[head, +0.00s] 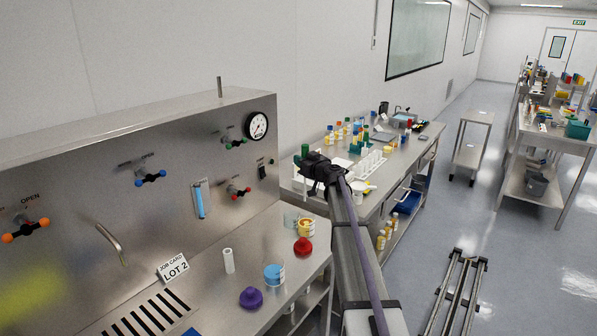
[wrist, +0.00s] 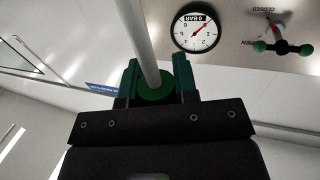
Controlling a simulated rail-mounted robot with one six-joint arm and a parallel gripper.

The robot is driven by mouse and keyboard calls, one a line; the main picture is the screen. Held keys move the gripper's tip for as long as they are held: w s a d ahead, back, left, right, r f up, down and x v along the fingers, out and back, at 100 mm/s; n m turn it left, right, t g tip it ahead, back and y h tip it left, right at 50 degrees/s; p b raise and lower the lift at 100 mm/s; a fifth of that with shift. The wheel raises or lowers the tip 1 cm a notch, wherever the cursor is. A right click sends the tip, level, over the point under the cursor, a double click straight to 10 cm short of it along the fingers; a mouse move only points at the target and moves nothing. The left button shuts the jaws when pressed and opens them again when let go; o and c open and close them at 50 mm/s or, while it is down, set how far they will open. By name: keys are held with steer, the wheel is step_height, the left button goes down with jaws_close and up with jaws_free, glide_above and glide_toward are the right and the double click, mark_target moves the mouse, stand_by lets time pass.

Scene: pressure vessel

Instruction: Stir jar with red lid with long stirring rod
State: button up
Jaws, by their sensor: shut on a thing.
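My gripper (head: 312,168) is raised above the right end of the steel counter. It is shut on the long stirring rod (head: 304,184), which hangs about upright with its green handle (head: 305,150) on top. In the wrist view the grey rod (wrist: 144,35) passes between my gripper's green fingers (wrist: 157,80). A red lid-like piece (head: 303,246) lies on the counter. Behind it stand a yellow jar (head: 307,228) and a pale teal jar (head: 291,217), below the rod. I cannot tell which jar the red lid belongs to, nor exactly where the rod's tip is.
A blue jar (head: 274,275), a purple lid-like piece (head: 250,298) and a white tube (head: 229,261) stand on the counter. The steel panel behind carries a gauge (head: 257,126) and coloured valves. A bench (head: 405,150) with bottles and racks stands beyond my gripper.

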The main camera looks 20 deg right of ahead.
step_height(320, 180, down, 14)
steer(key=d+b, duration=0.1)
steer(key=b, duration=1.2)
steer(key=shift+w+b, duration=0.2)
steer(key=shift+b, duration=0.1)
